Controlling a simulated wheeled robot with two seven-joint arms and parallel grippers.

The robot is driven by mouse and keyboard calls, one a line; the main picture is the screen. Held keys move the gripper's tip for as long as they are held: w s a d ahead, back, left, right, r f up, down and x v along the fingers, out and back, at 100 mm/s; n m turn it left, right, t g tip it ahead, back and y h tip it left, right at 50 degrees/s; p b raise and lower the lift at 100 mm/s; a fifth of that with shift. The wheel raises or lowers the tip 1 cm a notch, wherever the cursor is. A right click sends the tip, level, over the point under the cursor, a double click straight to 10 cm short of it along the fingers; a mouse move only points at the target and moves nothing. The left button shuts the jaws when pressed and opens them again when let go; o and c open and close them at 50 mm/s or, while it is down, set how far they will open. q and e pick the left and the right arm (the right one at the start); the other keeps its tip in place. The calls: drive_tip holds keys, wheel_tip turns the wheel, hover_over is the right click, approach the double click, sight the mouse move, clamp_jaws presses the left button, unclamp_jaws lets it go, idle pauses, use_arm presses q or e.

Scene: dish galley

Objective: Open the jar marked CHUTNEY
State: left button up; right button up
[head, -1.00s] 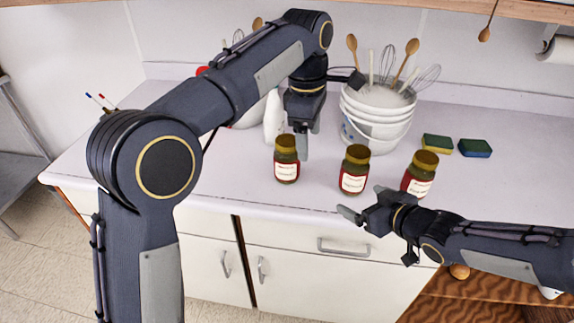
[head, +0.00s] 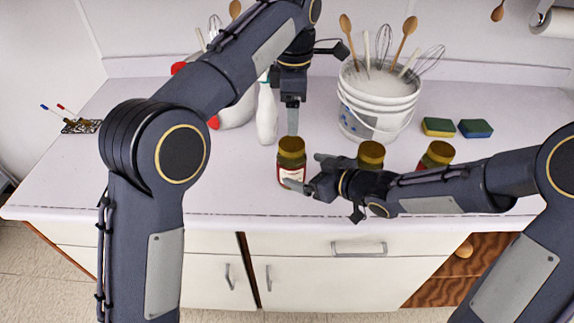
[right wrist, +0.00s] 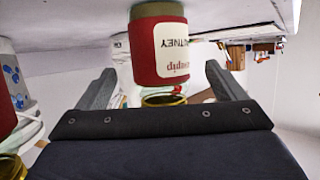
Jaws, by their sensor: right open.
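The jar marked CHUTNEY (head: 291,164) stands upright on the counter, with a gold lid and a red-and-white label. It is the leftmost of three similar jars. In the right wrist view the jar (right wrist: 158,45) appears upside down, with "TNEY" legible on its label. My right gripper (head: 305,171) is open, its fingers reaching toward the jar from the right at body height; whether they touch it is unclear. The fingers show either side of it in the right wrist view (right wrist: 161,82). My left gripper (head: 293,118) points down just behind and above the lid; its jaw gap is hidden edge-on.
Two more jars, the middle one (head: 371,153) and the right one (head: 437,154), stand partly behind my right arm. A white bucket (head: 367,123) of utensils, a white bottle (head: 267,115) and sponges (head: 438,127) stand behind. The counter front (head: 230,205) is clear.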

use_arm(q)
drive_tip(key=shift+w, duration=0.1)
use_arm(e)
drive_tip(key=x, duration=0.6)
